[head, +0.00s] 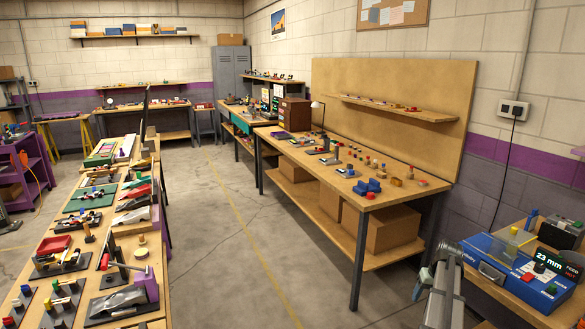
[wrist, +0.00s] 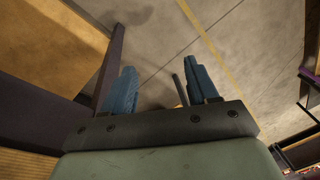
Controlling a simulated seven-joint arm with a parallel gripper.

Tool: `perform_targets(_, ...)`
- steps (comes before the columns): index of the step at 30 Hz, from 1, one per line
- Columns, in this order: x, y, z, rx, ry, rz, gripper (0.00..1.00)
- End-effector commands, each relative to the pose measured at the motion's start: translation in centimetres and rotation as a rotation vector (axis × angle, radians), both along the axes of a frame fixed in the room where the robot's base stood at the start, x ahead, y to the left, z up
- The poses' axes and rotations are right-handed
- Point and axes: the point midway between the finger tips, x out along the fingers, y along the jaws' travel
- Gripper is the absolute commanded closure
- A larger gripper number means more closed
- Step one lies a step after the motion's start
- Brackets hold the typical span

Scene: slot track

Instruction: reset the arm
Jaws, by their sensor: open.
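My gripper (wrist: 162,88) shows in the wrist view. Its two blue ribbed fingers stand apart with nothing held between them. Beyond the fingers is bare concrete floor (wrist: 235,65) with a yellow line, so the wrist camera looks down past furniture.
A long bench (head: 150,325) crowded with small models runs along the left. A wooden workbench (head: 325,176) with small coloured parts stands at centre right. A blue machine (head: 493,250) reading "23 mm" sits at lower right. The floor (head: 215,240) between the benches is clear.

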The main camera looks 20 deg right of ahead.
Motion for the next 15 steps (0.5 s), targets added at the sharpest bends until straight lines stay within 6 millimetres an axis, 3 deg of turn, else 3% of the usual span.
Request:
perform_targets(1,0.7,2.5,-2.0,0.015,0.017,0.019,0.42)
perform_targets(8,2.9,11.9,-9.7,0.066,0.093,0.086,0.42)
perform_targets(15,3.0,21.9,-16.8,0.105,0.181,0.159,0.42)
